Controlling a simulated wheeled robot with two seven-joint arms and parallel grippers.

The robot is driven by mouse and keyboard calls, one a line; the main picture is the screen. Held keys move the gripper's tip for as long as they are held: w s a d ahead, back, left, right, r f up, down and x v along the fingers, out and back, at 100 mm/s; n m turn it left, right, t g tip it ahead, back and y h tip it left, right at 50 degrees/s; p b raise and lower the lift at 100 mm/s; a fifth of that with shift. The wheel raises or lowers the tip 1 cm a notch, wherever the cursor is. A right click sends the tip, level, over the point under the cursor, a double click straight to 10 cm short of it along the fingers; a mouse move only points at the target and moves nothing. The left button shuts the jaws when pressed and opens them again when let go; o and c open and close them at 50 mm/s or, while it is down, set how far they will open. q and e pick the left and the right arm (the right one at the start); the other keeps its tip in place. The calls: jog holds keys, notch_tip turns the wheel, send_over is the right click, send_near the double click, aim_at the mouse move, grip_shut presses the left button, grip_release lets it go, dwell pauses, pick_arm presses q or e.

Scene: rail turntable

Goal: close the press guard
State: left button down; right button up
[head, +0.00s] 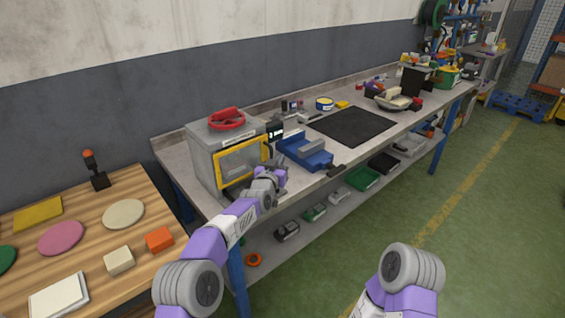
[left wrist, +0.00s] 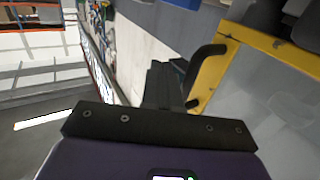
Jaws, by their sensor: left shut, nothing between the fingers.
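The press is a grey box (head: 202,163) at the near end of the workbench. Its guard, a yellow-framed clear panel (head: 216,172), is at its front; I cannot tell how far it stands from the box. In the left wrist view the guard's yellow frame (left wrist: 270,45) fills the upper right, with a black handle (left wrist: 207,62) on it. My left gripper (head: 279,176) is at the right edge of the guard, shut and empty. Its dark fingers (left wrist: 160,87) show just left of the handle; contact is unclear. My right arm shows at the bottom, its gripper out of frame.
A blue vise (head: 305,153) stands right beside my left gripper. A black mat (head: 353,126) lies farther along the bench. A wooden table (head: 90,255) with blocks and discs is at left.

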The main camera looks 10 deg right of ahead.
dwell(0.3)
pick_arm(q)
jog(key=s+d+p, duration=0.2)
jog(key=s+d, duration=0.8)
jog(key=s+a+f+n+g+y, duration=0.1)
jog(key=a+f+g, duration=0.1)
jog(key=a+f, duration=0.5)
jog(key=s+a+f+n+g+y, duration=0.15)
jog(key=a+f, duration=0.35)
jog(key=f, duration=0.5)
jog(key=s+a+f+n+g+y+p, duration=0.15)
jog(key=s+a+f+g, duration=0.25)
jog(key=s+a+f, duration=0.75)
jog(key=s+a+f+n+g, duration=0.1)
jog(key=s+f+g, duration=0.1)
jog(key=s, duration=0.7)
jog(key=s+a+f+n+g, duration=0.1)
jog(key=s+a+f+g, duration=0.1)
jog(key=s, duration=0.8)
jog(key=s+a+f+n+g+h, duration=0.1)
jog(key=s+f+g, duration=0.3)
jog(key=s, duration=0.5)
jog(key=shift+s+a+f+n+p, duration=0.15)
jog(key=shift+a+f+n+p, duration=0.15)
jog(key=shift+a+p, duration=0.15)
pick_arm(e)
jog(key=r, duration=0.4)
jog(key=shift+s+a+r, duration=0.15)
jog(key=shift+s+r, duration=0.1)
jog(key=shift+s, duration=0.15)
